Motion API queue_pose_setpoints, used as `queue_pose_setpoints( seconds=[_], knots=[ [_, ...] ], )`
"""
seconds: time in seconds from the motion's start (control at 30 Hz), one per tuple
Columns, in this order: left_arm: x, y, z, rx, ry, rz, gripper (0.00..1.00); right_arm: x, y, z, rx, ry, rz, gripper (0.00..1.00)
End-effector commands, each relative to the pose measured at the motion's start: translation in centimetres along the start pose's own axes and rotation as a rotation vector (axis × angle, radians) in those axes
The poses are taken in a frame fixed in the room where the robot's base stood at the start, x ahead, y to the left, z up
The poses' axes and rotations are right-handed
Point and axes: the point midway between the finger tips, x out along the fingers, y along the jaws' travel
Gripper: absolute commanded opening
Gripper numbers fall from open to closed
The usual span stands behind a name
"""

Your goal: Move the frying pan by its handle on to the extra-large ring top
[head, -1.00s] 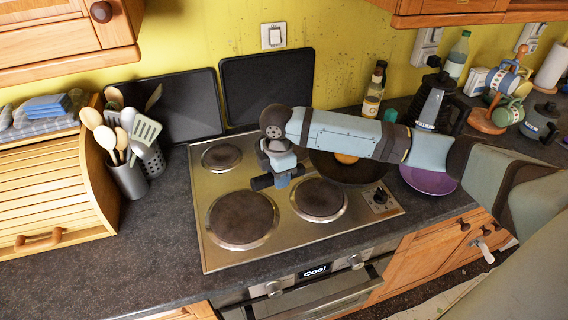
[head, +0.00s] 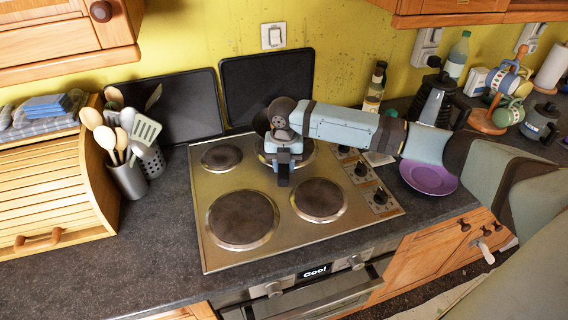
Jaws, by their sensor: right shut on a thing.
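The hob (head: 210,240) has several dark rings. The front left ring (head: 242,218) looks the largest and is bare. My right gripper (head: 283,163) is over the back right ring (head: 301,155), which it partly covers. It is shut on the dark handle of the frying pan (head: 283,180), whose end shows at the fingers and points towards me. The pan's body is mostly hidden behind my wrist and hard to tell from the black board behind. Its contents cannot be seen. My left gripper is not in view.
Two black boards (head: 183,112) lean on the wall. A utensil pot (head: 128,180) and a bread bin (head: 50,190) stand left. A purple plate (head: 430,178), bottle (head: 374,92), moka pot (head: 433,100) and mug tree (head: 486,122) stand right. The front rings are clear.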

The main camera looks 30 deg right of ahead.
Motion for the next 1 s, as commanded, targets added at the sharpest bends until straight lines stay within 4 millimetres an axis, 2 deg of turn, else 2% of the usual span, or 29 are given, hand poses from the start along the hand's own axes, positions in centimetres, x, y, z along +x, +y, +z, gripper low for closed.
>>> queue_pose_setpoints(
  seconds=[0.33, 0.57, 1.0],
  knots=[
    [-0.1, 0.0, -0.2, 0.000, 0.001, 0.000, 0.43, -0.3, 0.1, 0.1, 0.002, -0.006, 0.003, 0.00],
    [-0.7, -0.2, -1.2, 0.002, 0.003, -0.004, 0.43, -0.5, 0.1, -0.1, 0.002, -0.014, 0.003, 0.00],
    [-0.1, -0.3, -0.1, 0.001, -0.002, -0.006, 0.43, 3.3, 0.1, -0.1, 0.002, -0.015, 0.003, 0.00]
  ],
)
